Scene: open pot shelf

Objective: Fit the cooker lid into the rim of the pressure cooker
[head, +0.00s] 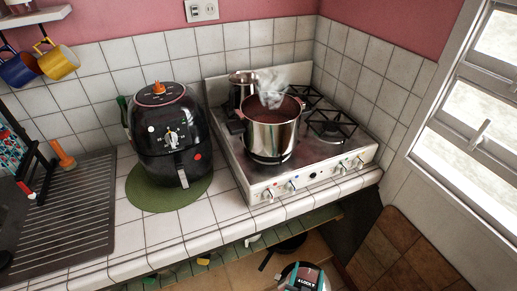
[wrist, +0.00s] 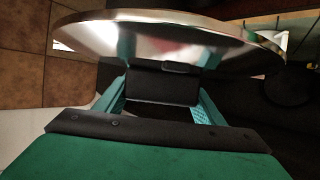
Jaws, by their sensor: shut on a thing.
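The cooker lid (wrist: 220,42) is a wide, shiny metal disc across the top of the wrist view. My gripper (wrist: 162,88) has its teal fingers on both sides of the lid's dark handle (wrist: 160,82) and is shut on it. In the head view my gripper (head: 302,277) is low at the bottom edge, below the counter front; the lid is mostly hidden there. An open, tall steel pot (head: 272,137), apparently the pressure cooker, stands upright on the front of the stove, with steam over its uncovered rim. The gripper and lid are well below and apart from it.
The stove (head: 258,187) has a smaller steel pot (head: 240,88) at the back left. A black air fryer (head: 168,135) stands on a green mat (head: 146,195) to the left. The tiled counter edge (head: 215,235) and a lower shelf with a dark pan (head: 290,244) are near my gripper.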

